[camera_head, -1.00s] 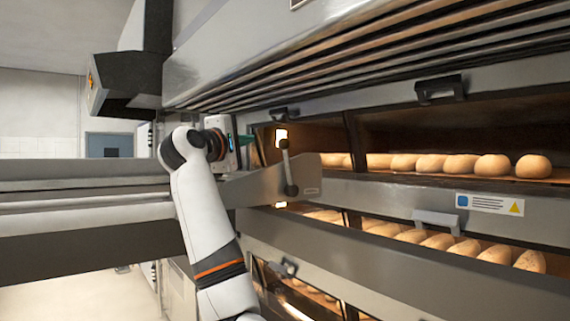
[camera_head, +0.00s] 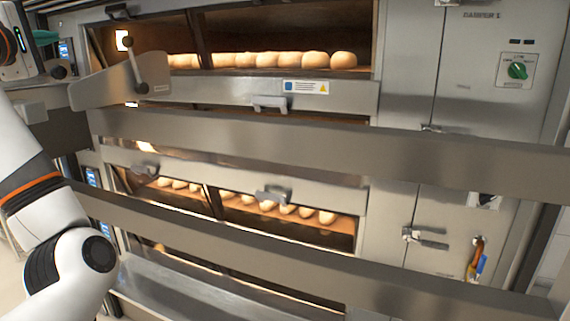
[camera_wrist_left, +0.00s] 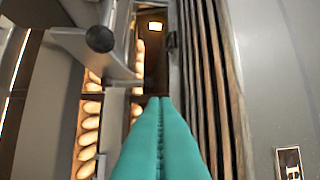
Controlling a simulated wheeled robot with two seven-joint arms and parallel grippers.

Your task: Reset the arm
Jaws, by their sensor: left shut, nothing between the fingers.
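My left arm, white with an orange band, comes in at the left edge of the head view. My left gripper (camera_head: 46,37) is at the upper left, partly cut off by the frame edge. Its teal fingers stand left of the lit upper oven chamber and of the grey lever (camera_head: 135,65). In the left wrist view the two teal fingers (camera_wrist_left: 161,105) lie closed together with nothing between them. They point along the oven front. My right gripper is not in view.
Loaves (camera_head: 265,60) sit in the upper chamber and more (camera_head: 285,208) in a lower one. Two long metal bars (camera_head: 330,145) cross in front of the oven. A control panel with a green knob (camera_head: 517,71) is at the right. The lever bracket is close to my left gripper.

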